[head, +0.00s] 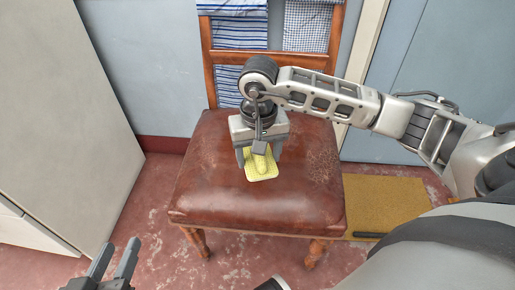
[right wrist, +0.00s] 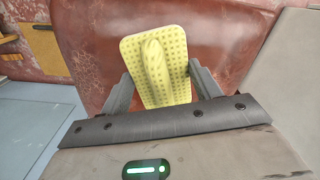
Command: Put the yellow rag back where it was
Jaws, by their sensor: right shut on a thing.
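The yellow rag (head: 262,166) is a small dotted cloth with a raised fold along its middle. It is at the brown leather seat of the wooden chair (head: 215,190), near the middle. My right gripper (head: 259,160) points down over the seat and is shut on the rag. In the right wrist view the rag (right wrist: 156,68) shows between the two fingers, with the fold pinched up. I cannot tell whether the rag touches the seat. My left gripper (head: 119,262) is at the lower left, away from the chair, with its two fingers apart and nothing between them.
Blue striped and checked cloths (head: 240,28) hang on the chair's back. A yellow-brown mat (head: 385,205) lies on the red floor right of the chair, with a dark bar at its front edge. A pale cabinet (head: 60,110) stands at the left. Floor between cabinet and chair is clear.

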